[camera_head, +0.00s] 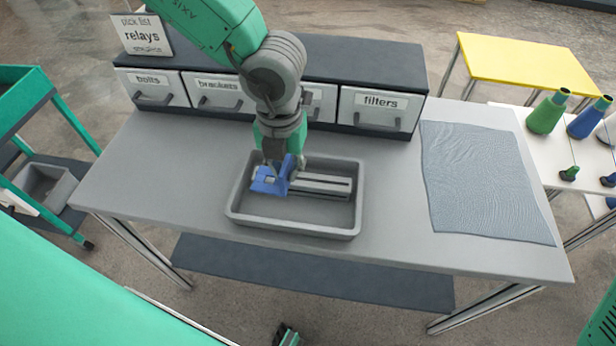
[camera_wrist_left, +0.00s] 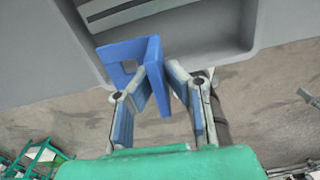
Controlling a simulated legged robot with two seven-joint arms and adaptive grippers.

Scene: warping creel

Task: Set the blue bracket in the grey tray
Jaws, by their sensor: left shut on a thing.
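The blue bracket (camera_head: 268,181) is an angled plate with a square hole. It shows large in the left wrist view (camera_wrist_left: 126,57). My left gripper (camera_head: 283,168) is shut on it, with one of its plates between the fingers (camera_wrist_left: 165,88). The bracket is over the left part of the grey tray (camera_head: 292,229), within its rim in the head view. I cannot tell whether it touches the tray floor. A grey slotted rail (camera_head: 325,186) lies in the tray, partly behind the bracket. My right gripper is not clearly seen.
Behind the tray stands a drawer unit (camera_head: 340,68) with labelled drawers and a "relays" sign (camera_head: 142,36). A blue-grey textured mat (camera_head: 484,180) lies to the right on the table (camera_head: 400,236). The table left of the tray is clear.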

